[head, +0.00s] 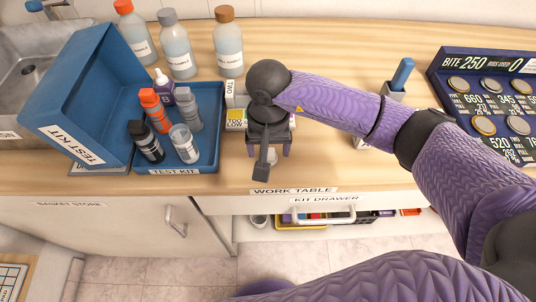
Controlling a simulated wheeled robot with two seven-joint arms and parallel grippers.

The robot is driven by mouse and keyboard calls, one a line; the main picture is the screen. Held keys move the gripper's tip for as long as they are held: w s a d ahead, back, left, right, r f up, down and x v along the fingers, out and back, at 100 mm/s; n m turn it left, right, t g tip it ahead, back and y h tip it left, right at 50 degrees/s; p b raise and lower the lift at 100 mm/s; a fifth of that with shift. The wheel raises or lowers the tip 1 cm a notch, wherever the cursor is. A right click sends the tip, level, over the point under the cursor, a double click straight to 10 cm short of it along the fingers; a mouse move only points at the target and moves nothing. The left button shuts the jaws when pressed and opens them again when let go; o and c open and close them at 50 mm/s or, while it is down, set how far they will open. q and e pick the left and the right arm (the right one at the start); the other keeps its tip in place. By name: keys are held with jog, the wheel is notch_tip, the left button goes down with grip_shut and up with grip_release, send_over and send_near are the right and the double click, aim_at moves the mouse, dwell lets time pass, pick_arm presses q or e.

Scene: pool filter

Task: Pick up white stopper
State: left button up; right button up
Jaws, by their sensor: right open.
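A small white round piece (273,157), which looks like the white stopper, lies on the worktop near its front edge. It is partly hidden by my right gripper (268,160), which comes in from the right and points down over it. The right gripper's dark fingers are open, one in front of the piece. I cannot tell whether they touch it. My left gripper is not in view.
The blue test kit tray (207,154) with several small bottles stands just left of the gripper. Behind it are three large capped bottles (228,50). A coin board (490,95) stands at the right. The partly open kit drawer (325,205) sits below the worktop edge.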

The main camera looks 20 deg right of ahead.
jog(key=shift+f, duration=1)
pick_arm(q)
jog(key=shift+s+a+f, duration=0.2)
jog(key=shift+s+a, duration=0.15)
